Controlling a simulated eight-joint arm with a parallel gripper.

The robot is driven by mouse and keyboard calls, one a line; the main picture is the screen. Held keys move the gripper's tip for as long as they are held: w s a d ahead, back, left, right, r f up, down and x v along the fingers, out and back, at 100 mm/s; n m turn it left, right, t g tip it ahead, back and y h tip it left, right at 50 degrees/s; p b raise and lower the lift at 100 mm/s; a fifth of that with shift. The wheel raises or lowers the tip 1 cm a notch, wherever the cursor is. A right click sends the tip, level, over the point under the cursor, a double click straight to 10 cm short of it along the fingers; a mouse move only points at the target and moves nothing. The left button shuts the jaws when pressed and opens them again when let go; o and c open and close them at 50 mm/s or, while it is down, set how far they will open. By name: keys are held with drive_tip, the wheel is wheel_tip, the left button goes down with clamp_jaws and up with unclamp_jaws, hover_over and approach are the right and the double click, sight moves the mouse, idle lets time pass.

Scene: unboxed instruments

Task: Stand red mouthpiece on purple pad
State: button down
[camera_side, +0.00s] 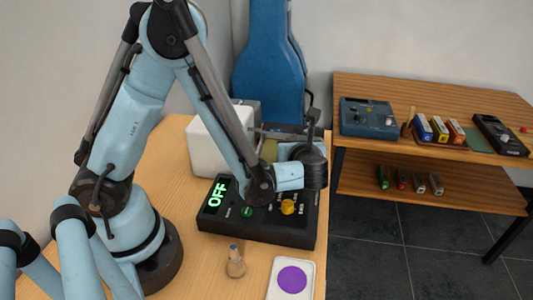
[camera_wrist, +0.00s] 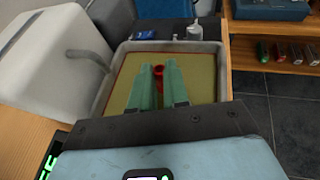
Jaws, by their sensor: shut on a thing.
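In the wrist view my gripper (camera_wrist: 158,70) has its two green fingers shut on the red mouthpiece (camera_wrist: 158,84), a small red piece between them. They are over a grey-rimmed basin (camera_wrist: 104,88) with a yellowish inside; I cannot tell how high the mouthpiece is above its floor. In the side view my arm hides the fingers and the mouthpiece. The purple pad (camera_side: 292,279) is a round purple spot on a white plate at the front edge of the table, bare and well in front of the basin.
A black box with a green OFF display (camera_side: 216,193) stands between basin and pad. A white block (camera_side: 206,147) stands beside the basin. A small tan piece (camera_side: 235,262) stands left of the pad. A blue case (camera_side: 268,70) is behind. A wooden shelf (camera_side: 365,184) holds several instruments.

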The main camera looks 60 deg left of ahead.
drive_tip(key=s+d+r, duration=0.5)
drive_tip(key=d+r, duration=0.5)
drive_tip(key=shift+w+a+r+m+t+h, duration=1.45)
drive_tip(key=shift+a+r+m+t+h, duration=0.4)
drive_tip(key=shift+a+m+t+h, duration=1.1)
wheel_tip(320, 180, up, 9)
drive_tip(key=w+m+h, duration=0.1)
drive_tip(key=m+h, duration=0.1)
drive_tip(key=m, duration=0.1)
drive_tip(key=shift+w+a, duration=0.35)
drive_tip(key=shift+a, duration=0.05)
drive_tip(key=shift+f, duration=0.2)
